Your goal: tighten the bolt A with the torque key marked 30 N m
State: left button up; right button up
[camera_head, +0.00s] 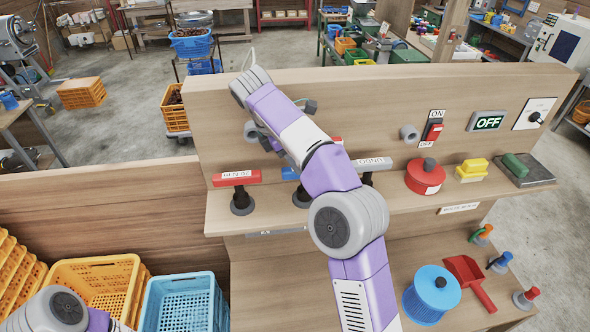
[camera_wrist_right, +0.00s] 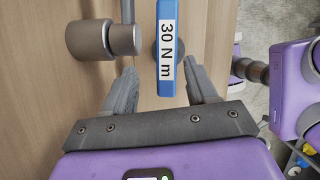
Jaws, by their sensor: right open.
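The blue torque key (camera_wrist_right: 166,75), its label reading "30 N m", is in the right wrist view. Its bar runs between the two fingers of my right gripper (camera_wrist_right: 162,88), which is open with a gap on each side. In the head view my right arm hides most of this key; a bit of its blue bar (camera_head: 289,174) shows on the shelf. A red key (camera_head: 237,178) stands to its left and a grey key (camera_head: 374,165) to its right. A round grey metal part (camera_wrist_right: 105,39) is beside the blue key; I cannot tell whether it is bolt A. My left gripper is out of view.
The wooden shelf (camera_head: 450,188) also holds a red round container (camera_head: 425,177), yellow blocks (camera_head: 472,170) and a green-topped block (camera_head: 516,166). The back panel has a red switch (camera_head: 433,131) and an OFF display (camera_head: 487,121). Crates (camera_head: 97,283) stand at lower left.

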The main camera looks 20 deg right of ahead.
jog(key=shift+w+f+m+g, duration=0.15)
jog(key=shift+m+g, duration=0.15)
jog(key=shift+m, duration=0.5)
jog(key=shift+d+f, duration=0.15)
jog(key=shift+f, duration=0.05)
jog(key=shift+s+a+x, duration=0.1)
jog(key=shift+s+x, duration=0.05)
jog(key=shift+x, duration=1.05)
jog(key=shift+s+a+x, duration=0.1)
jog(key=shift+s+x, duration=0.05)
jog(key=shift+x, duration=1.05)
jog(key=shift+s+a+x, duration=0.1)
jog(key=shift+s+x, duration=0.05)
jog(key=shift+x, duration=1)
jog(key=shift+f, duration=0.1)
grip_shut()
